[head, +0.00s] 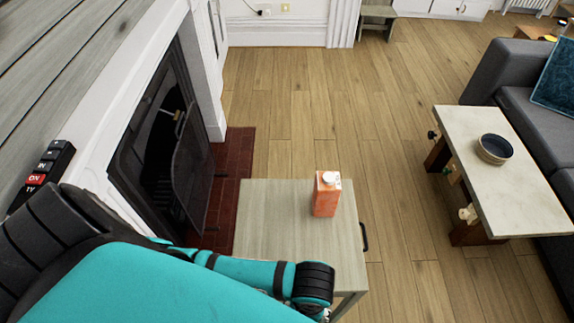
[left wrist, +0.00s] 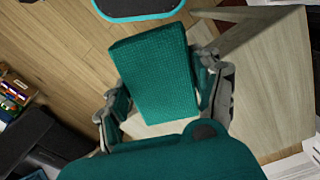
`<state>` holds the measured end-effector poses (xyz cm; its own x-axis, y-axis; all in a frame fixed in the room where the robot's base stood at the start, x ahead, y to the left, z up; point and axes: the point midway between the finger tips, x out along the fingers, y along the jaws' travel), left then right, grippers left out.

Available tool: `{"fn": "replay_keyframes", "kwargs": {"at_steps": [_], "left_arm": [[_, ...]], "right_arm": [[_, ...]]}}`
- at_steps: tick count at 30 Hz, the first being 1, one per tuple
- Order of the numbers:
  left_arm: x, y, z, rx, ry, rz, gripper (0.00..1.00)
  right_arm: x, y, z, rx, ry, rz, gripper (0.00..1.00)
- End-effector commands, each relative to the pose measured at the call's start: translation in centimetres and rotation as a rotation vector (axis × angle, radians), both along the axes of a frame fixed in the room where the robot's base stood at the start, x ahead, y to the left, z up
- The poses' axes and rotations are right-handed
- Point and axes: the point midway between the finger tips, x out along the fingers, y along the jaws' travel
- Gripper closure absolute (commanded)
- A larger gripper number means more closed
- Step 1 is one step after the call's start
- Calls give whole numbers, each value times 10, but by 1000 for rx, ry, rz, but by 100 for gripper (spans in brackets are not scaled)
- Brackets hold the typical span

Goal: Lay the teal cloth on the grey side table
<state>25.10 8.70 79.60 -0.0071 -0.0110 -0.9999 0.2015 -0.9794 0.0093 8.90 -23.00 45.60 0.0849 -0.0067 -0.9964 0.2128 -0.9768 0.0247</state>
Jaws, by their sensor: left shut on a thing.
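The grey side table (head: 285,215) stands in the lower middle of the head view, beside the hearth. An orange carton (head: 327,195) with a white cap stands upright on it. In the left wrist view the teal cloth (left wrist: 155,70) is a folded, textured rectangle. My left gripper (left wrist: 160,85) is shut on it, a finger at each side. The pale wooden top (left wrist: 265,85) shows beyond the gripper at right; I cannot tell whether the cloth touches it. In the head view my left arm crosses the table's near side, and the cloth is hidden. My right gripper is not in view.
A fireplace with a dark screen (head: 180,140) and brick hearth (head: 233,165) lies left of the side table. A pale coffee table (head: 510,190) with a dark bowl (head: 494,149) stands right, before a grey sofa (head: 510,75). The wood floor between is clear.

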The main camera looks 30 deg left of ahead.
Motion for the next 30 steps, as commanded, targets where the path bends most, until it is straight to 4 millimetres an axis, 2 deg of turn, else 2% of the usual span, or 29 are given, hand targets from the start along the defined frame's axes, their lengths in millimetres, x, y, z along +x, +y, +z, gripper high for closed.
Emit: {"fn": "replay_keyframes", "kwargs": {"at_steps": [2,5,18,27,30], "left_arm": [[3,0,0,-1,1,-1,64],[17,4,0,1,-2,1,64],[126,29,-11,0,-2,2,64],[156,37,-15,-1,-1,0,64],[154,37,-32,1,4,-1,64]], "right_arm": [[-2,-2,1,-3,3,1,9],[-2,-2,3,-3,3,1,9],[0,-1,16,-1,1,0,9],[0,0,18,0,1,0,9],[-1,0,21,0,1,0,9]]}}
